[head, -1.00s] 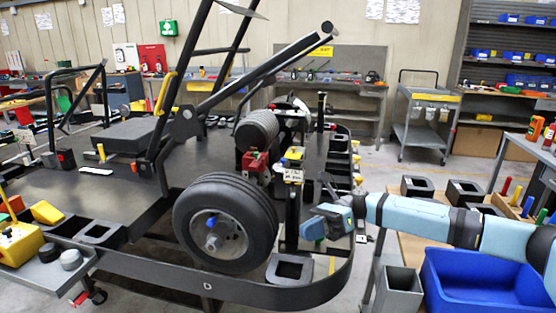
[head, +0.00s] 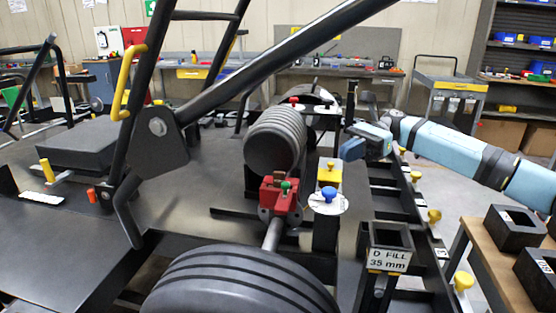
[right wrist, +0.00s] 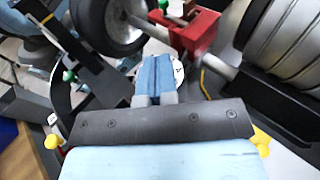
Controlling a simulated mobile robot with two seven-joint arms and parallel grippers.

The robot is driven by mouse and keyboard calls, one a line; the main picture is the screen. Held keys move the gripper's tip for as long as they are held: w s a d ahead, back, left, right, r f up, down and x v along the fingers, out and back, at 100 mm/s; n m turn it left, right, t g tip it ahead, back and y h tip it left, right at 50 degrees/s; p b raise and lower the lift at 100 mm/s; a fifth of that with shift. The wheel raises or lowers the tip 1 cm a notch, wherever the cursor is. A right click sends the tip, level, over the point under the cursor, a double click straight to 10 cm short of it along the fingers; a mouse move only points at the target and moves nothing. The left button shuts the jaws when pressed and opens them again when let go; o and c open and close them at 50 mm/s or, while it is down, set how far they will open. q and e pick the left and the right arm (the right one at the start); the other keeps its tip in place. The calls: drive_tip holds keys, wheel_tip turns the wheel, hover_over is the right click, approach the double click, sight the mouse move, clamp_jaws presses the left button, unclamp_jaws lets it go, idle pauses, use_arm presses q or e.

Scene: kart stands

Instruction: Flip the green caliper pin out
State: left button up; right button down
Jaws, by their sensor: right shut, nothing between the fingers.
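The green caliper pin (head: 286,187) stands on top of the red caliper block (head: 280,205), on the axle behind the big front tyre. In the right wrist view the red caliper (right wrist: 192,36) is at the top, with a green knob (right wrist: 163,4) at its upper left edge. My right gripper (head: 347,149) is shut and empty, to the right of and higher in the picture than the caliper, apart from it. Its blue fingers (right wrist: 152,72) show in the right wrist view, pointing toward the caliper. My left gripper is out of view.
A yellow block (head: 329,173) and a white disc with a blue knob (head: 328,196) stand just right of the caliper. A ribbed black cylinder (head: 275,142) is behind it. A thick frame bar (head: 290,60) crosses above.

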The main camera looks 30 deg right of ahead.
drive_tip(key=x, duration=1.4)
drive_tip(key=shift+w+r+b, duration=0.15)
drive_tip(key=shift+w+b, duration=0.15)
drive_tip(key=shift+b, duration=0.05)
drive_tip(key=shift+s+a+b, duration=0.55)
drive_tip(key=shift+s+a, duration=0.35)
drive_tip(key=shift+s, duration=0.3)
drive_tip(key=shift+s+a, duration=0.15)
drive_tip(key=shift+s, duration=0.1)
drive_tip(key=v, duration=1.4)
drive_tip(key=shift+p, duration=0.35)
